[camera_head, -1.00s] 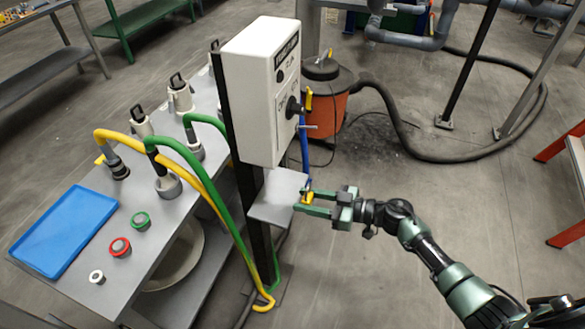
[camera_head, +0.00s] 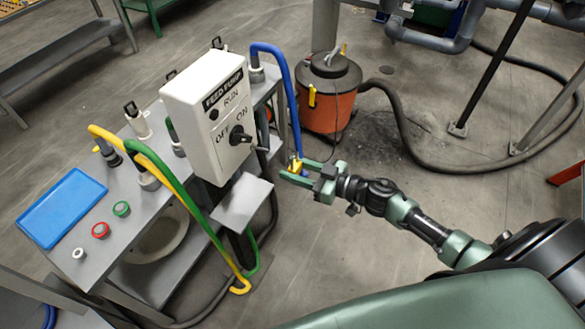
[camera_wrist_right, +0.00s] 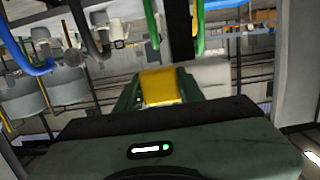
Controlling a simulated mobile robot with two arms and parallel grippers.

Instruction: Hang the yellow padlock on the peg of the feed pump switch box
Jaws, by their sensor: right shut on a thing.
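The yellow padlock (camera_head: 296,165) is between the fingertips of my right gripper (camera_head: 297,172), which is shut on it. In the right wrist view its yellow body (camera_wrist_right: 162,87) fills the gap between the green fingers; I cannot make out its shackle clearly. The feed pump switch box (camera_head: 205,128) is a white box on a dark post, with a black knob on its front. My left gripper is not in view.
A small grey shelf plate (camera_head: 243,204) juts out below the box. A blue hose (camera_head: 291,95) hangs close behind the padlock. An orange drum (camera_head: 328,105) stands behind. A bench (camera_head: 70,240) with a blue tray (camera_head: 62,208) is at left. Open floor lies in front.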

